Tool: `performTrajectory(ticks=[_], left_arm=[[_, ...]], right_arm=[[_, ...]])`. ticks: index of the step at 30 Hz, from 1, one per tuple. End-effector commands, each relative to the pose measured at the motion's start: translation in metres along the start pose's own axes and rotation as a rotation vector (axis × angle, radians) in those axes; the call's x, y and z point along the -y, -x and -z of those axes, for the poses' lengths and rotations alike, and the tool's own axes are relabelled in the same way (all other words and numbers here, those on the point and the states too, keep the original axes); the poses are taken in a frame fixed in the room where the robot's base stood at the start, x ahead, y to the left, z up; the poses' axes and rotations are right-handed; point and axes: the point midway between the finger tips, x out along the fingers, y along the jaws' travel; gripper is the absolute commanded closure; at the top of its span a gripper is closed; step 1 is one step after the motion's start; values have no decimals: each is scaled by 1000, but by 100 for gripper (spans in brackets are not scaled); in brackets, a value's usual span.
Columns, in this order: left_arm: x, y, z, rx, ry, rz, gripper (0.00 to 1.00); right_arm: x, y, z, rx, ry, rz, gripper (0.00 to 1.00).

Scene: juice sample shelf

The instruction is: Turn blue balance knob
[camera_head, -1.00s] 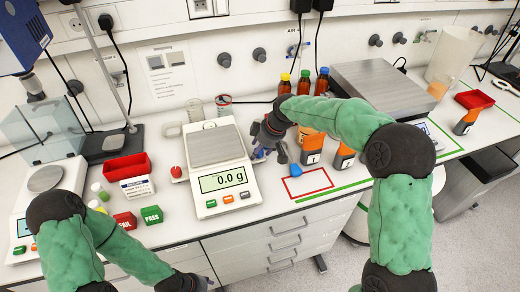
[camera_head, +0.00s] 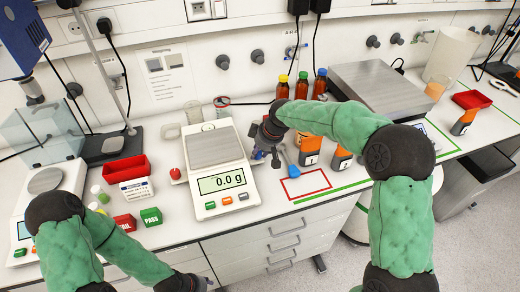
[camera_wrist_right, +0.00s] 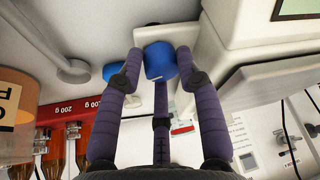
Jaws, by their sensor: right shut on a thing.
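The blue balance knob (camera_wrist_right: 160,61) sits on a white bracket at the side of the white balance, seen in the right wrist view. My right gripper (camera_wrist_right: 159,66) has its purple fingers on either side of the knob and is shut on it. In the head view the right gripper (camera_head: 265,156) is at the right side of the balance (camera_head: 217,178), whose display reads 0.0 g; the knob is hidden there behind the fingers. A red knob (camera_head: 176,173) is on the balance's left side. My left gripper (camera_head: 192,284) is low at the bottom edge, its fingers unclear.
A blue-topped object (camera_head: 293,170) stands just right of the right gripper. Orange-labelled bottles (camera_head: 309,151) stand close behind it. A red-outlined area (camera_head: 306,186) on the bench is empty. A red bin (camera_head: 126,168) and PASS block (camera_head: 151,216) are left of the balance.

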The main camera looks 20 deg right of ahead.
Motion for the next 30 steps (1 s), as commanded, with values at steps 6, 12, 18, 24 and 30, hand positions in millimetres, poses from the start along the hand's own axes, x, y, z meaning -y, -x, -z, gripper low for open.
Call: performTrajectory(ticks=[6, 12, 18, 24, 30], left_arm=[[-1, 4, 0, 0, 0, 0, 60], [1, -3, 0, 0, 0, 0, 60], [4, -12, 0, 0, 0, 0, 60], [7, -19, 1, 0, 0, 0, 60], [8, -22, 1, 0, 0, 0, 60]], right_arm=[[4, 2, 6, -12, -158, -67, 97], [4, 0, 6, -15, -305, -128, 97], [5, 0, 6, -17, -430, -178, 97], [4, 1, 7, -18, -517, -212, 97], [4, 2, 8, -17, -559, -230, 97]])
